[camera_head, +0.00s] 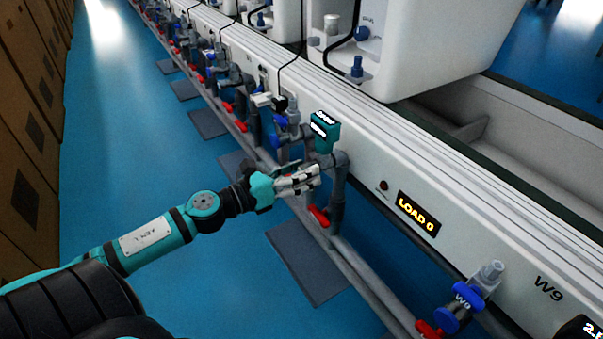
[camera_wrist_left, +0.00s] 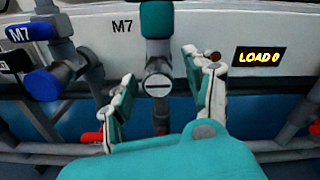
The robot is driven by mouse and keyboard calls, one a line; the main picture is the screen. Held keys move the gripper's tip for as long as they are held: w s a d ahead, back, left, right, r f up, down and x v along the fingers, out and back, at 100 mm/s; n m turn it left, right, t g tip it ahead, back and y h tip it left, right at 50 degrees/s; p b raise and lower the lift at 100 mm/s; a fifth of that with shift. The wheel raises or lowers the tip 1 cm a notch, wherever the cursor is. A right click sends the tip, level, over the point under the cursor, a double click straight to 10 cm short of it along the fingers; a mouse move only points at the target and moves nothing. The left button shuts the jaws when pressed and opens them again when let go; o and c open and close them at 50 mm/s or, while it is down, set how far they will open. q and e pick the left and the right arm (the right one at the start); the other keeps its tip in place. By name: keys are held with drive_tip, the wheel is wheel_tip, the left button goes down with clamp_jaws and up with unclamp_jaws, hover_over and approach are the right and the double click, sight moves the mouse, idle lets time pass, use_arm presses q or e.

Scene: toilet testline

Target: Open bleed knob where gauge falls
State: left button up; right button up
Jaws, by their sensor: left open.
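A teal box gauge with a lit display (camera_head: 325,131) sits on a grey pipe fitting; its reading is too small to tell. In the left wrist view its teal body (camera_wrist_left: 157,18) stands above a round, pale, slotted knob (camera_wrist_left: 158,86) on the grey fitting. My left gripper (camera_head: 312,178) is open in front of this fitting. In the left wrist view its two fingers (camera_wrist_left: 159,70) stand either side of the slotted knob, apart from each other; contact cannot be told. A blue M7 knob (camera_wrist_left: 40,84) is to the left. My right gripper is not in view.
A LOAD 0 display (camera_head: 416,212) is on the white rail right of the fitting. A blue W9 valve (camera_head: 468,296) and a dark gauge (camera_head: 584,328) are at lower right. A red handle (camera_head: 319,216) is below my gripper. Similar stations recede upper left. Blue floor (camera_head: 120,150) is clear.

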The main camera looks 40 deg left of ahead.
use_arm(q)
drive_tip(key=shift+w, duration=0.1)
drive_tip(key=shift+c, duration=0.2)
drive_tip(key=shift+w+a, duration=0.1)
drive_tip(key=c, duration=0.5)
clamp_jaws()
